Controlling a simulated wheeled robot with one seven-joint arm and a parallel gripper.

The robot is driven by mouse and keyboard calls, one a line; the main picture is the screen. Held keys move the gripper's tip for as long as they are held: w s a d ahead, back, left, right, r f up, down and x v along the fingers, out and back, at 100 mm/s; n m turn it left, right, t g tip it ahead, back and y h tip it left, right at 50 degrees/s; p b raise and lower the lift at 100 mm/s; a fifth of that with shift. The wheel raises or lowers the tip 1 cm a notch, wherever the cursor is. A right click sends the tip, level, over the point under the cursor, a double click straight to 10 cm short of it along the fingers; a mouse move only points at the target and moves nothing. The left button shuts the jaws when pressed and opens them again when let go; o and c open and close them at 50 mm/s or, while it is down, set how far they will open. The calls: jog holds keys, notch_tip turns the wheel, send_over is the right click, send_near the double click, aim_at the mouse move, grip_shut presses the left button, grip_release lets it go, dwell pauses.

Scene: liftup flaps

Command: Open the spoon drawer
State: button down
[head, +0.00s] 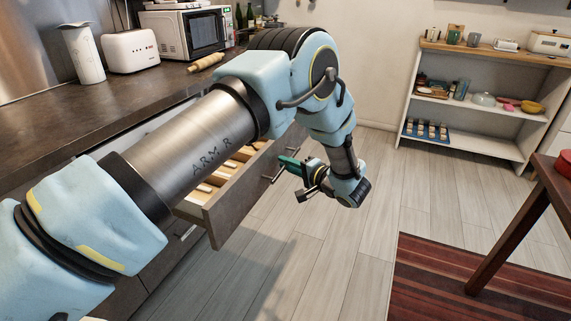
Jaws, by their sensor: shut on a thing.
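A drawer (232,209) under the dark counter stands pulled out, with its dark front facing right. Light wooden dividers or utensils show inside it, but they are too small to tell as spoons. My arm crosses in front and hides much of the drawer and its link to the cabinet. The drawer's bar handle (268,179) is on the outer side of its front. My gripper (289,172), with green fingers, is at the handle and shut on it. The exact contact is small and partly hidden.
Shelves (480,95) stand at the back right. A table (510,235) on a striped rug is at right. The floor between is clear.

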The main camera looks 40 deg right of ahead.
jog(key=c, duration=1.2)
grip_release()
jog(key=shift+o, duration=0.2)
jog(key=s+r+b, duration=0.1)
jog(key=s+r, duration=0.1)
jog(key=s, duration=0.8)
jog(key=shift+s+d+b, duration=0.25)
jog(key=shift+s+b, duration=0.1)
jog(key=shift+b, duration=0.05)
